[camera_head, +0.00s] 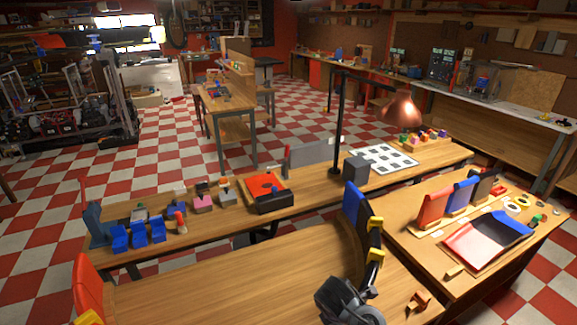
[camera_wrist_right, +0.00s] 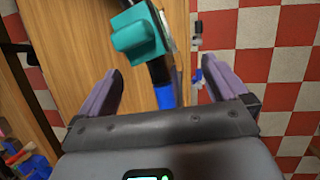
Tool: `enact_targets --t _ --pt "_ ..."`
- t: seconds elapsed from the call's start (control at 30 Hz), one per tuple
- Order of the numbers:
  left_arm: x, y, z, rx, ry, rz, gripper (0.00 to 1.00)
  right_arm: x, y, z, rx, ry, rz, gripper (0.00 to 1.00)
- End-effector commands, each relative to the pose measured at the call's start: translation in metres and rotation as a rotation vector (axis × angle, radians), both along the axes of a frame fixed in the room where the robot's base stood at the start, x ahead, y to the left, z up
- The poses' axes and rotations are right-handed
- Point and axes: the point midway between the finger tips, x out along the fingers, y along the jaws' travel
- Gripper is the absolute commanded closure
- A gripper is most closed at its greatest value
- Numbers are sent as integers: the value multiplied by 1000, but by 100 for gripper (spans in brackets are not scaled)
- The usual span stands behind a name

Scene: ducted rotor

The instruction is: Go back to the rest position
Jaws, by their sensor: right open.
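My right gripper (camera_wrist_right: 162,65) is open in the right wrist view, its two purple fingers spread apart. A dark curved strip with a blue end (camera_wrist_right: 164,96) and a teal block (camera_wrist_right: 137,34) show beyond and between the fingers; I cannot tell whether they touch. In the head view, a dark grey part of my right arm is at the bottom, right of centre. Next to it stands a curved blue and black wall (camera_head: 357,210) with yellow clips (camera_head: 375,256). A red curved piece (camera_head: 88,290) is at the lower left. My left gripper is not in view.
The middle of the front wooden table (camera_head: 220,275) is clear. The table behind holds blue blocks (camera_head: 138,234), a red box (camera_head: 264,187) and a lamp (camera_head: 400,110).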

Motion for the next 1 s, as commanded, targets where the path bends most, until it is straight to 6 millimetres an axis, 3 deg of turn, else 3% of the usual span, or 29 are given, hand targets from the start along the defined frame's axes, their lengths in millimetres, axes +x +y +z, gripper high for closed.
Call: enact_targets --t 0.1,0.3,0.47,0.6,0.8,1.0 --pt "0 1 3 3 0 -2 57 -44 -2 -29 120 -36 -214 0" --pt "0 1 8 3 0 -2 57 -132 -14 -56 339 -107 -696 0" --pt "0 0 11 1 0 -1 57 -202 -31 -57 480 -154 -1084 0" --pt "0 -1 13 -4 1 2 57 -252 -45 -45 571 -190 -1373 0" --pt "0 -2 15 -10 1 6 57 -295 -59 -25 651 -228 -1642 0" --pt "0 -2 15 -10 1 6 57 -310 -64 -17 678 -242 -1742 0"
